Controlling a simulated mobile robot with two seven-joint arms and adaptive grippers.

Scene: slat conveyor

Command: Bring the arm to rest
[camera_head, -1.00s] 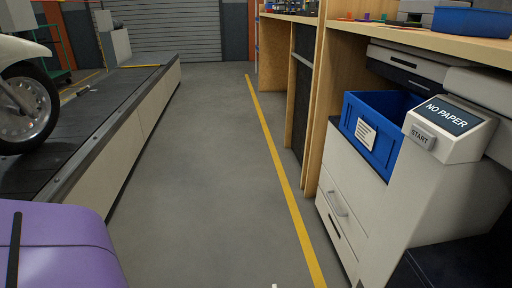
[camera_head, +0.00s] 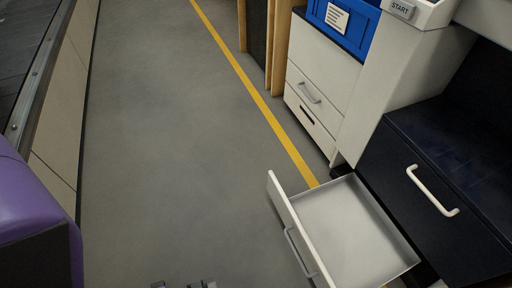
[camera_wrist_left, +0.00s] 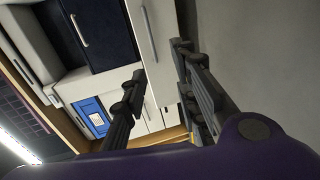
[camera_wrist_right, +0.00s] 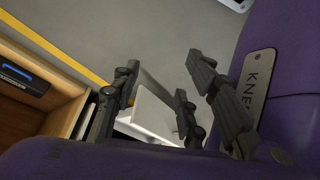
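My left gripper (camera_wrist_left: 160,62) is open in the left wrist view. Its two dark fingers stand apart with nothing held between them; a white drawer front shows beyond. My right gripper (camera_wrist_right: 162,62) is also open in the right wrist view, with grey floor and part of the white drawer behind its fingers. In the head view only small grey fingertips show at the bottom edge, left of the drawer; I cannot tell which gripper they belong to. A purple part of my body fills the lower left corner there.
An empty white drawer (camera_head: 345,228) stands pulled out at the lower right. Beside it are a dark cabinet (camera_head: 440,165) with a white handle, a white drawer unit (camera_head: 318,78) and a blue bin (camera_head: 350,30). The conveyor side (camera_head: 62,120) runs along the left. Floor between is clear.

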